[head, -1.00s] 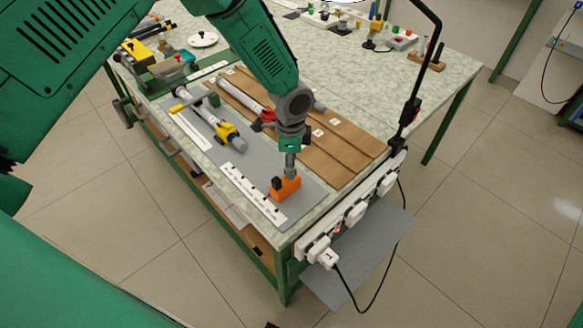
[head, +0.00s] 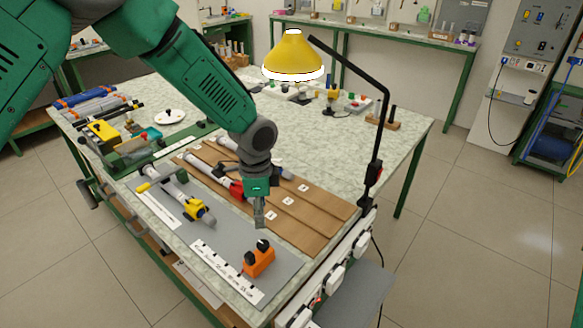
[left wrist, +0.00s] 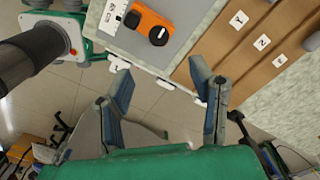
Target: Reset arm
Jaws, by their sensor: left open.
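My left arm comes in from the left in the head view. Its gripper (head: 259,212) points down over the near part of the bench, above and behind an orange block with black knobs (head: 259,262), and is apart from it. In the left wrist view the gripper (left wrist: 160,72) has its two fingers spread with nothing between them. The orange block (left wrist: 148,24) lies beyond the fingertips on a grey mat, beside a white printed strip. My right gripper is in neither view.
A brown grooved board (head: 290,212) with number labels and rods lies behind the grey mat (head: 220,232). A yellow-and-grey tool (head: 193,208) lies left. A yellow lamp (head: 293,58) on a black arm (head: 378,130) rises at the right edge.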

